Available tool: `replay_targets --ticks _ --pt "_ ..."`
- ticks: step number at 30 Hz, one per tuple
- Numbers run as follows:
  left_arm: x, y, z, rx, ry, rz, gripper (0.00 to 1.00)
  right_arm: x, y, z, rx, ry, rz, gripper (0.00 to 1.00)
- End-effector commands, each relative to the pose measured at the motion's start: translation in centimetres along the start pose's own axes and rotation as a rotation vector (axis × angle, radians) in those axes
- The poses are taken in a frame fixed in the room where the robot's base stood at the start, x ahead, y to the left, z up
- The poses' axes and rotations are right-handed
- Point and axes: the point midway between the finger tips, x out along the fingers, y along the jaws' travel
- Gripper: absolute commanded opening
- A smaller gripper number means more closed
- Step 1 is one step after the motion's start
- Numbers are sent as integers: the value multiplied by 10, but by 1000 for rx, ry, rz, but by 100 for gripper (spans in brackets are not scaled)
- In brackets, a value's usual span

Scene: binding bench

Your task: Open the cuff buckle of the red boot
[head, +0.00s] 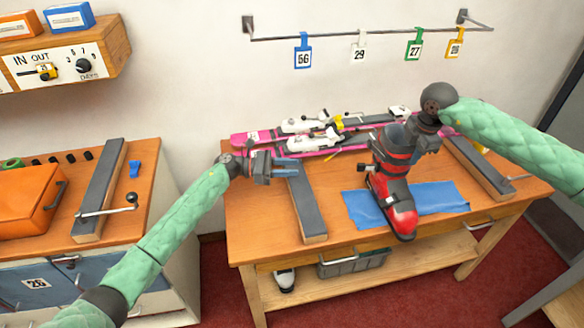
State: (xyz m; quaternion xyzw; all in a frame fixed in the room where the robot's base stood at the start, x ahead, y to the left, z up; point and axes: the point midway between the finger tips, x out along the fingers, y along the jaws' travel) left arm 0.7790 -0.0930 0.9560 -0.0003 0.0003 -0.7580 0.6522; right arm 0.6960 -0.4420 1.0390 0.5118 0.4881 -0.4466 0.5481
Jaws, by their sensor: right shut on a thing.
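The red boot (401,197) with black parts stands over a blue mat (442,197) on the wooden bench, its toe toward the front edge. My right gripper (408,138) is at the upper right of the boot's dark cuff and shut on the boot. Its fingertips are mostly hidden, and I cannot tell whether they hold the cuff's edge or its buckle. The cuff buckle is too small to make out. My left gripper (291,169) is open and empty, left of the boot and apart from it, above a dark-topped wooden bar.
Pink skis (260,137) with white bindings lie along the back of the bench. Dark-topped wooden bars (307,205) stand left and right of the mat. Numbered tags (303,57) hang from a wall rail. A side cabinet at left holds an orange case (28,200).

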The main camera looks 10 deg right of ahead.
Motion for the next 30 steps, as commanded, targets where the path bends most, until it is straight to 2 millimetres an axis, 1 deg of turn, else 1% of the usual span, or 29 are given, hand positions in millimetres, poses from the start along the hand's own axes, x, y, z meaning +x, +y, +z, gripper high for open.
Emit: replay_targets --ticks 1,2,3,5,6,14,17,20,27,30 --pt "0 0 0 0 0 0 34 0 0 0 0 0 0 0" --pt "0 0 0 0 0 0 34 0 0 0 0 0 0 17" --pt "0 0 0 0 0 0 34 0 0 0 0 0 0 25" --pt "0 0 0 0 0 0 34 0 0 0 0 0 0 36" --pt "0 0 0 0 0 0 34 0 0 0 0 0 0 40" --pt "0 0 -1 0 0 0 34 0 0 0 0 0 0 40" --pt "0 0 -4 0 0 0 34 -4 0 0 0 0 2 40" --pt "0 0 -10 0 0 0 34 -14 0 0 0 0 3 40" --pt "0 0 -24 0 0 0 34 -51 0 0 0 -1 2 40" --pt "0 0 -28 0 0 0 34 -64 1 0 0 0 1 40"
